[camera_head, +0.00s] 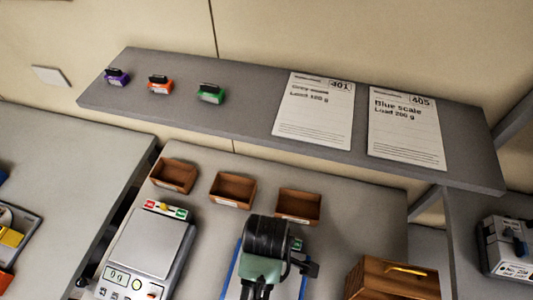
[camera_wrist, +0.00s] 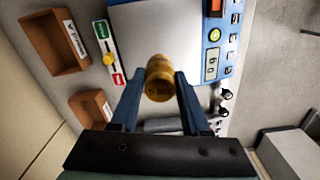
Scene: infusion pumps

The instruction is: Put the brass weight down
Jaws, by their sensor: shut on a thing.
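The brass weight (camera_wrist: 159,72) is a small gold cylinder between the two fingers of my gripper (camera_wrist: 159,88), which is shut on it. It shows over the near edge of the blue scale's pale pan (camera_wrist: 165,30); I cannot tell whether it touches the scale. The blue scale (camera_wrist: 213,35) has a digital readout, a green button and a red-yellow-green slider strip. In the head view my arm covers most of the blue scale (camera_head: 232,272), and the brass weight is hidden behind it.
A grey scale (camera_head: 153,245) reading 0 g stands to the left. Three small brown trays, left (camera_head: 174,175), middle (camera_head: 232,190) and right (camera_head: 298,206), line the table's back. A wooden box (camera_head: 392,282) stands to the right. The shelf (camera_head: 240,120) above holds two printed cards.

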